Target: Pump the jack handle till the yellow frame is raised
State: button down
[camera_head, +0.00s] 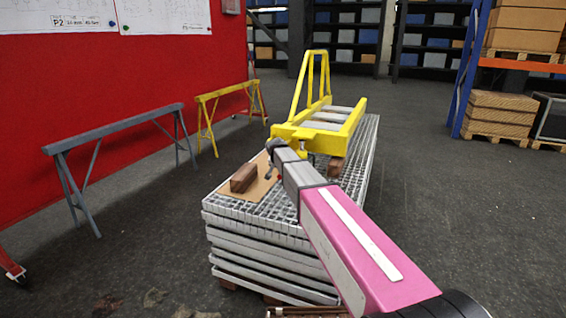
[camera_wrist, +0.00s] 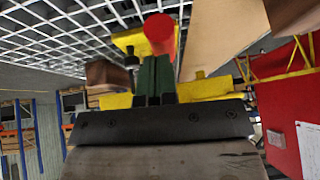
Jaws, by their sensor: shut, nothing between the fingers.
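The yellow frame (camera_head: 325,125) lies on top of a stack of metal gratings (camera_head: 270,245), with its tall triangular end at the back. A brown block (camera_head: 336,166) stands beneath its right side. My gripper (camera_wrist: 155,62) is shut and empty at the near end of the frame. In the wrist view a red round piece (camera_wrist: 160,34), which looks like the end of the jack handle, appears right at the fingertips. I cannot tell whether they touch. Yellow frame parts (camera_wrist: 205,88) show behind the fingers. The jack body is mostly hidden in the head view by my arm.
A brown block (camera_head: 243,177) lies on a cardboard sheet (camera_head: 262,189) on the gratings, left of my gripper. A grey trestle (camera_head: 115,128) and a yellow trestle (camera_head: 228,93) stand along the red wall.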

jog(key=shift+s+a+f+t, duration=0.15)
jog(key=shift+f+t, duration=0.25)
jog(key=shift+f, duration=1.35)
jog(key=shift+s+f, duration=0.1)
jog(key=w+v, duration=0.1)
jog(key=v, duration=1.2)
jog(key=shift+s+d+r, duration=0.3)
jog(key=shift+r, duration=0.4)
